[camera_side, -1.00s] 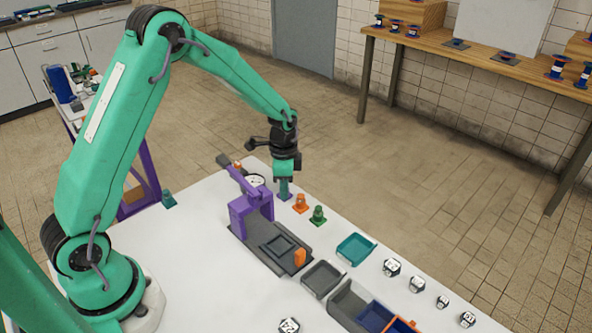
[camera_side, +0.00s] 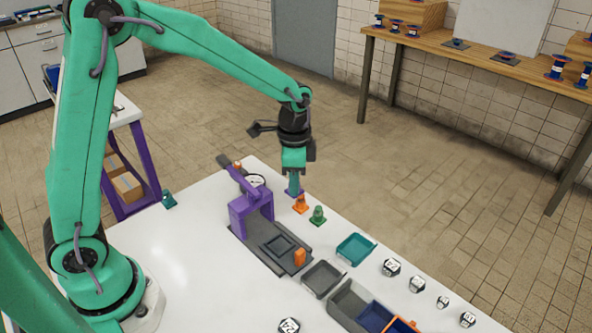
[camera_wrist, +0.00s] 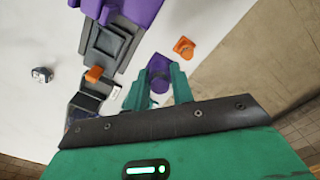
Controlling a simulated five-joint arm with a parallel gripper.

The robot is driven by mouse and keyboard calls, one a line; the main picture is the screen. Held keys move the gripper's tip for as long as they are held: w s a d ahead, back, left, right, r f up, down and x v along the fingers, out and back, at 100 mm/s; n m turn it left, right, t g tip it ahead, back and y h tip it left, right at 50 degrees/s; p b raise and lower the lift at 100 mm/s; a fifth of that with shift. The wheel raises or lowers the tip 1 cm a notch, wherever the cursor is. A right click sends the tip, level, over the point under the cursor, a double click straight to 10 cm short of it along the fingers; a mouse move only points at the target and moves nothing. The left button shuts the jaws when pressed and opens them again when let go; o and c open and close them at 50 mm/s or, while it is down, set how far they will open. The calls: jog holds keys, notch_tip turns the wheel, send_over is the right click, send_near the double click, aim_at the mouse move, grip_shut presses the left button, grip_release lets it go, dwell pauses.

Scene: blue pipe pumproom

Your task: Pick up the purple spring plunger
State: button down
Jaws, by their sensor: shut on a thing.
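The purple spring plunger (camera_wrist: 158,66) shows between the two green fingers of my gripper (camera_wrist: 160,88) in the wrist view. My gripper is shut on it. In the side view my gripper (camera_side: 294,188) points down near the table's far edge, with a bit of the purple plunger (camera_side: 294,193) showing below the fingers. Most of it is hidden there, and I cannot tell whether its base is clear of the table. The orange plunger (camera_side: 300,204) is just in front of it, and the green one (camera_side: 317,215) stands further to the right.
A purple press (camera_side: 250,207) on a dark base stands left of my gripper. A teal tray (camera_side: 355,249), a grey tray (camera_side: 321,279) and several marked cubes (camera_side: 391,267) lie to the right. A teal plunger (camera_side: 168,199) is at the left edge.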

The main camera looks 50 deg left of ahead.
jog(key=shift+s+d+r, duration=0.25)
jog(key=shift+d+r, duration=0.1)
jog(key=shift+d, duration=0.2)
jog(key=shift+s+d+r, duration=0.25)
jog(key=shift+d+r, duration=0.1)
jog(key=shift+d, duration=0.15)
